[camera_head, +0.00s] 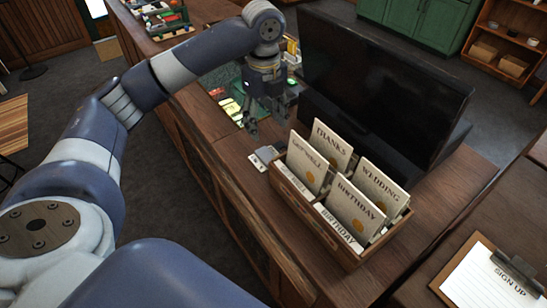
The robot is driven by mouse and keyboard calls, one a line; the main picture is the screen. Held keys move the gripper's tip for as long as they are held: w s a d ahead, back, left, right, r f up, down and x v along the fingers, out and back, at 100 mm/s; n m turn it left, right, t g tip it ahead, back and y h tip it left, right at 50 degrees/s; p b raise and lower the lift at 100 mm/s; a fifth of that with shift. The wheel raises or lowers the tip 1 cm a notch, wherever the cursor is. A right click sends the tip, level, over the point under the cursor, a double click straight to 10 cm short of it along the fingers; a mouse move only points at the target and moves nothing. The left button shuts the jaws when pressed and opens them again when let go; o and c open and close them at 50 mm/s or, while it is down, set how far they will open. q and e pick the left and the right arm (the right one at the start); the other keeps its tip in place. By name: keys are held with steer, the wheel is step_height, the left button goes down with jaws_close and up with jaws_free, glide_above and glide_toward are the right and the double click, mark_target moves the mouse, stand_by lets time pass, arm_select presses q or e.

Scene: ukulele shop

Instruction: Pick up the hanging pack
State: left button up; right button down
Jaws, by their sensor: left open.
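My left gripper (268,117) hangs over the wooden counter, pointing down, with its fingers apart and nothing visible between them. It is behind the card box and left of the black monitor. I cannot make out for certain which thing is the hanging pack. Small colourful packets (292,50) show just behind and right of my left wrist, partly hidden by it. A green display (228,84) with bright patches lies behind and left of the gripper, partly covered by my arm. My right gripper is out of view.
A wooden box (318,222) of greeting cards stands on the counter (217,147), in front of the gripper. A large black monitor (375,85) stands to the right. A small white-and-grey item (264,157) lies beside the box. A sign-up clipboard (490,278) is at lower right.

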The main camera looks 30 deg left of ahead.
arm_select(q)
step_height(320, 180, down, 2)
steer(key=w, duration=0.1)
glide_above(266, 155)
steer(key=f, duration=0.4)
steer(key=shift+d+f, duration=0.25)
steer(key=shift+d, duration=0.05)
steer(key=f, duration=0.1)
steer(key=f+p, duration=0.1)
steer(key=f, duration=0.1)
steer(key=f+p, duration=0.1)
steer(key=shift+a+f, duration=0.4)
steer(key=shift+f, duration=0.5)
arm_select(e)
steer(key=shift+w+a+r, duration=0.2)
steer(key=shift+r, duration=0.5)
arm_select(q)
steer(key=shift+w, duration=0.1)
steer(key=c, duration=1)
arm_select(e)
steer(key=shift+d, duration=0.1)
